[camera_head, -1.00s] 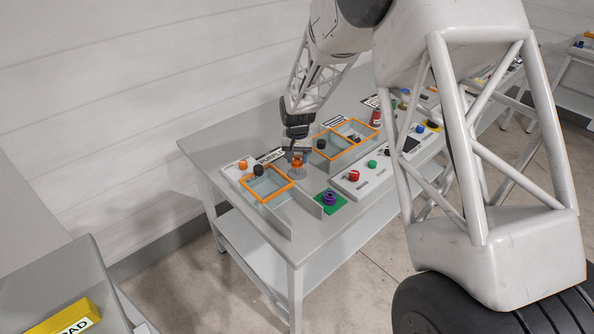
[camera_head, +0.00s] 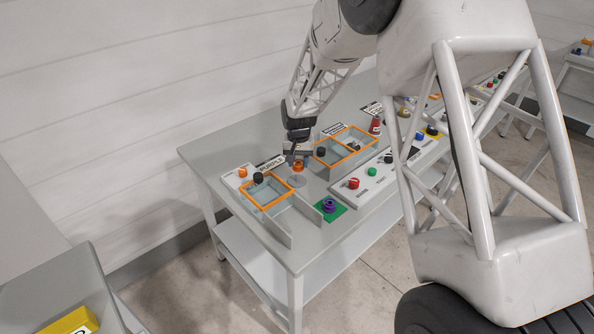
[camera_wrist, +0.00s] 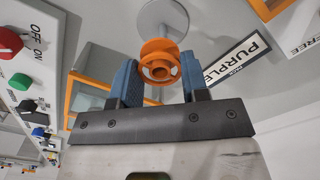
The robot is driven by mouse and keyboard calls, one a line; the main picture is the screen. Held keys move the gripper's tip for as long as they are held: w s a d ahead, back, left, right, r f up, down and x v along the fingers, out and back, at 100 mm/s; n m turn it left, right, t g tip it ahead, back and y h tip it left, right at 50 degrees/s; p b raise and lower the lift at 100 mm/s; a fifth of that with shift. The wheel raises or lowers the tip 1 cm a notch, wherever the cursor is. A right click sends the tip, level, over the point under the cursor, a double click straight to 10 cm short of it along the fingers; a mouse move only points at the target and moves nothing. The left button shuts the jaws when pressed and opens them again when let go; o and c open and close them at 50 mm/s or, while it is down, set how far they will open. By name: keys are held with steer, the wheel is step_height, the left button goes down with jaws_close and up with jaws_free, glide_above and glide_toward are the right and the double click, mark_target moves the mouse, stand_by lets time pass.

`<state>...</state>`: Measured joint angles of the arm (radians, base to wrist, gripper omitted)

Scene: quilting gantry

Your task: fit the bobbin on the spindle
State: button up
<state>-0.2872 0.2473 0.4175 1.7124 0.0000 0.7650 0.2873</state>
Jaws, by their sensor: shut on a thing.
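An orange bobbin (camera_wrist: 160,60) with flanged rims sits between the blue fingertips of my gripper (camera_wrist: 158,78) in the wrist view. My gripper is shut on it. A pale grey post with a round disc (camera_wrist: 163,14) lies in line beyond the bobbin. In the head view my gripper (camera_head: 292,156) is low over the table, with the orange bobbin (camera_head: 298,168) just above the round grey base (camera_head: 297,181). I cannot tell whether the bobbin is around the post or only lined up with it.
A purple ringed part (camera_head: 329,206) sits on a green plate (camera_head: 338,214) nearby. An orange-rimmed bin (camera_head: 250,196) stands left of the bobbin, and a divided orange-rimmed bin (camera_head: 345,160) at its right. A panel with coloured knobs (camera_head: 366,184) runs along the table (camera_head: 222,160).

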steer(key=w+d+r, duration=0.5)
steer(key=d+r, duration=0.4)
steer(key=d, duration=0.2)
steer(key=w+d+r, duration=0.4)
steer(key=d+r, duration=0.5)
steer(key=d, duration=0.1)
steer(key=w+f, duration=1)
steer(key=f, duration=0.2)
steer(key=shift+w, duration=0.3)
steer(key=shift+a+f, duration=0.1)
steer(key=shift+f, duration=0.1)
steer(key=shift+f, duration=2.75)
steer(key=shift+f, duration=2)
